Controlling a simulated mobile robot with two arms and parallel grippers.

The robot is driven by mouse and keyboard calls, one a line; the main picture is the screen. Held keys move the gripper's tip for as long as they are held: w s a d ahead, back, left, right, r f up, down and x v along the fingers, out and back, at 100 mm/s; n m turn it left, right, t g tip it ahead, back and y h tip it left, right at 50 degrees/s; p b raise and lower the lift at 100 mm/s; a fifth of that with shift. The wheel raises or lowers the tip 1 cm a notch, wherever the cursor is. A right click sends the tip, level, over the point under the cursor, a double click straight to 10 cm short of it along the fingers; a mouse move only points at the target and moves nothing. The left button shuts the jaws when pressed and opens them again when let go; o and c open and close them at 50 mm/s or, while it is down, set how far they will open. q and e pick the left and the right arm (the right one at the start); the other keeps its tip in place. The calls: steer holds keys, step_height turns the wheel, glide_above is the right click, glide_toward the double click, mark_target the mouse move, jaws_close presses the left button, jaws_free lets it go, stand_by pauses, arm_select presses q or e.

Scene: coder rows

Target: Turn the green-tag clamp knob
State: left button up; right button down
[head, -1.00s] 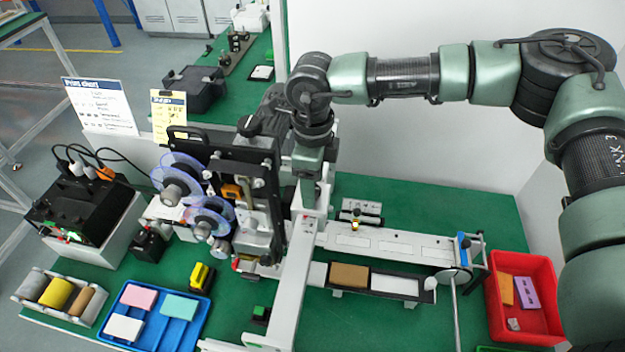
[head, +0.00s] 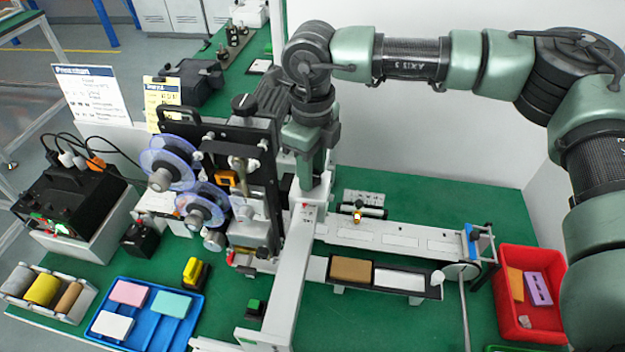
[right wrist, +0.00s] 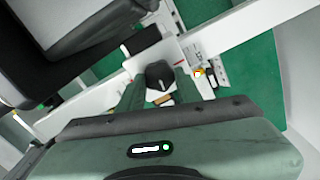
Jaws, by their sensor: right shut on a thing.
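My right gripper (head: 311,188) points down at the white upright bracket beside the black coder unit (head: 235,170). In the right wrist view, its two green fingers (right wrist: 157,84) are on either side of a dark round knob (right wrist: 158,73). The gripper is shut on this knob. In the head view the gripper and bracket hide the knob. I cannot make out a green tag on it. Another black knob (head: 244,104) stands on top of the coder unit, apart from the gripper. My left gripper is not in view.
A white rail (head: 285,290) runs toward the front, below the gripper. A conveyor (head: 400,240) lies to its right, with a brown block (head: 351,270) in front. A red bin (head: 540,330) is at right and a blue tray (head: 150,330) at front left.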

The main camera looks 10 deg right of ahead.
steer(key=m+b, duration=0.8)
steer(key=b, duration=0.1)
steer(key=shift+a+f+b, duration=0.15)
steer(key=shift+f+b, duration=0.05)
steer(key=shift+b, duration=0.1)
steer(key=m+b, duration=0.2)
steer(key=m, duration=0.1)
steer(key=shift+r, duration=0.1)
steer(key=shift+r+m+b, duration=0.1)
steer(key=shift+m+b, duration=0.45)
steer(key=shift+m, duration=0.35)
steer(key=c, duration=1)
jaws_free()
steer(key=shift+o, duration=0.2)
steer(key=shift+r, duration=0.1)
step_height(320, 180, up, 8)
steer(key=shift+f+b, duration=0.2)
steer(key=shift+b, duration=0.15)
